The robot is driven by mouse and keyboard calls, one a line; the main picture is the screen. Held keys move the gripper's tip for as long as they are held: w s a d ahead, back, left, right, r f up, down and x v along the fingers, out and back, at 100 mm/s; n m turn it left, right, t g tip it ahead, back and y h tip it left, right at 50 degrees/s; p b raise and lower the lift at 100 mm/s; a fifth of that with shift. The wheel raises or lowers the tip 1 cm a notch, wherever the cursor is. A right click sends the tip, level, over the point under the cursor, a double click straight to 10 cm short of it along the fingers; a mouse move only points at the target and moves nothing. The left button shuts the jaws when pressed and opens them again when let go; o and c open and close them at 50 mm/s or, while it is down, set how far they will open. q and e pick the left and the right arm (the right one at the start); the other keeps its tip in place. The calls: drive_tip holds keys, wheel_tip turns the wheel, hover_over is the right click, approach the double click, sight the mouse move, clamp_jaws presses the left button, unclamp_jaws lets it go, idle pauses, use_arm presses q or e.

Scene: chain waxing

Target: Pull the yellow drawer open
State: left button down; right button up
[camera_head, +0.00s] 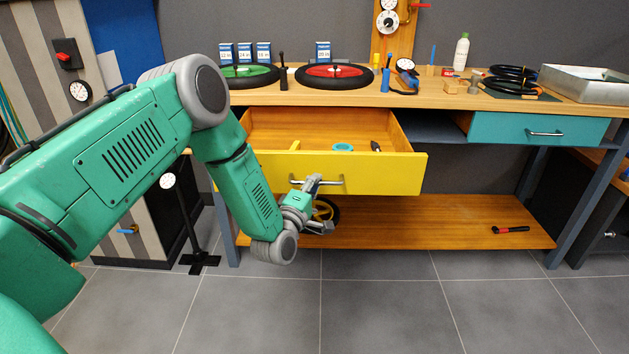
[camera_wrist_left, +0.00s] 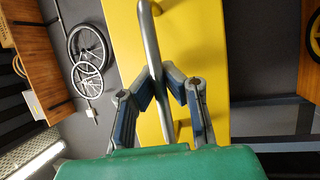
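The yellow drawer (camera_head: 390,174) stands well out from under the workbench top in the head view, its wooden inside showing. A small teal ring (camera_head: 343,147), a yellow piece and a dark-handled item lie in it. Its grey bar handle (camera_head: 334,182) is on the front. My left gripper (camera_head: 313,183) is at the handle, reaching from below. In the left wrist view, the fingertips (camera_wrist_left: 159,78) close on the handle bar (camera_wrist_left: 150,35) from both sides, against the yellow front (camera_wrist_left: 205,45). My right gripper is out of view.
A teal drawer (camera_head: 500,130) is closed at the right. Wheels, bottles and tools stand on the benchtop (camera_head: 440,100). A lower shelf (camera_head: 440,232) holds a red-and-black tool (camera_head: 511,230). A dark stand (camera_head: 190,225) is left of the bench. The tiled floor in front is clear.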

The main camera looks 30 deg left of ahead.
use_arm(q)
drive_tip(key=shift+s+d+f, duration=0.15)
drive_tip(key=shift+d+f, duration=0.15)
drive_tip(key=c, duration=1.6)
unclamp_jaws()
drive_tip(key=shift+w, duration=0.25)
drive_tip(key=shift+s+r, duration=0.1)
drive_tip(key=shift+s, duration=0.1)
drive_tip(key=v, duration=1.1)
drive_tip(key=shift+s, duration=0.35)
